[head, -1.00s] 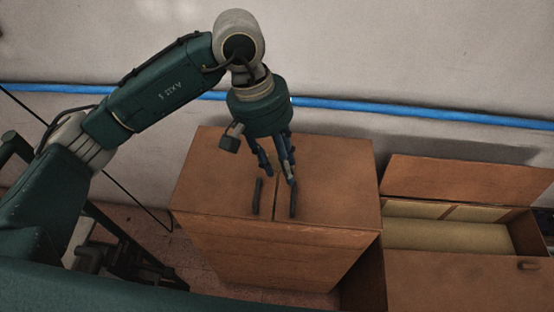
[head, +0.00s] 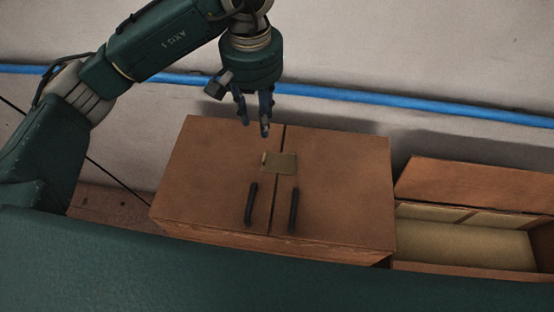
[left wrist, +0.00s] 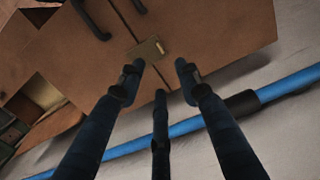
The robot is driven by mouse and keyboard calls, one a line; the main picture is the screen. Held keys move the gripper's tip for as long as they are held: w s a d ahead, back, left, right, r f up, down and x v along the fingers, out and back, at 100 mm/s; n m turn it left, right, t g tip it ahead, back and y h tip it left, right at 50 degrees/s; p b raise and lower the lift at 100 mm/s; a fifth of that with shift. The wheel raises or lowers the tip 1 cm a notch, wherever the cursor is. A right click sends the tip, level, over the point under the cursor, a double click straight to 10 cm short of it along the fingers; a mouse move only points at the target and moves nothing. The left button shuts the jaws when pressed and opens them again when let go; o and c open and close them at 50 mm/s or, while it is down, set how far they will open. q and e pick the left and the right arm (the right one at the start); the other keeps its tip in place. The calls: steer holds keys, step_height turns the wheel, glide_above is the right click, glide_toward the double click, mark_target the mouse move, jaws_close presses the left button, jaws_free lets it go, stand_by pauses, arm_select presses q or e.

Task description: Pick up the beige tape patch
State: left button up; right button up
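The beige tape patch (head: 281,162) is a small flat rectangle on the brown cabinet (head: 335,180). It lies across the seam between the two doors, beyond the two dark handles. In the left wrist view the patch (left wrist: 146,49) shows just past the fingertips, with a small lighter strip at one end. My left gripper (head: 254,130) is above and a little left of the patch in the head view, apart from it. Its fingers are spread and empty in the left wrist view (left wrist: 160,76). My right gripper is not in view.
The dark handles (head: 251,204) and (head: 294,210) stand out from the doors. An open brown box (head: 470,267) with a beige inside is at the right. A blue pipe (head: 350,97) runs along the pale wall behind the cabinet.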

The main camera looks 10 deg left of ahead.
arm_select(q)
step_height(320, 180, down, 3)
steer(key=b, duration=0.2)
arm_select(e)
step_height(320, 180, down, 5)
steer(key=b, duration=0.2)
arm_select(q)
steer(key=p, duration=0.2)
glide_above(266, 161)
steer(key=f, duration=0.6)
steer(key=shift+a+f, duration=0.3)
steer(key=shift+a, duration=0.05)
steer(key=f+p, duration=0.2)
steer(key=f, duration=0.1)
steer(key=f+p, duration=0.1)
steer(key=f, duration=0.1)
steer(key=shift+d+f, duration=0.2)
steer(key=shift+d, duration=0.1)
steer(key=shift+f, duration=0.2)
steer(key=c, duration=0.9)
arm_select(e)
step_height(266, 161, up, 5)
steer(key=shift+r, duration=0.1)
